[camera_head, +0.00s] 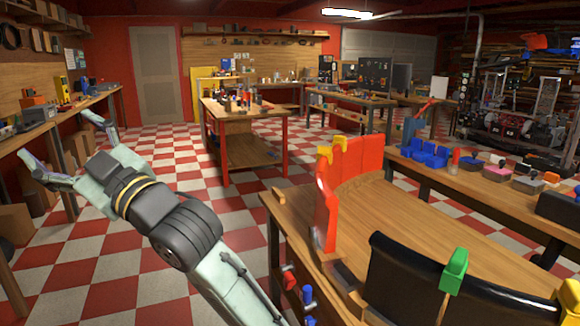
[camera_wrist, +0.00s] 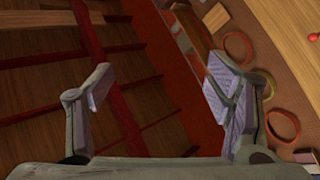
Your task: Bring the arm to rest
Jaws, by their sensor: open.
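My arm reaches from the bottom of the head view up to the left. It ends in my gripper (camera_head: 72,150), whose two fingers are spread wide with nothing between them. The gripper hangs in front of the left workbench and appears apart from it. In the wrist view my gripper (camera_wrist: 165,95) is also open and empty, with both finger pads showing. Beyond the fingers, the wrist view shows wooden boards and a wall face with several rings (camera_wrist: 282,125).
A workbench (camera_head: 420,215) with red, yellow, black and green parts stands at the lower right. A wooden table (camera_head: 245,108) with tools stands mid-room. The left bench (camera_head: 30,135) holds boxes and tools. Checkered floor (camera_head: 180,150) is open between them.

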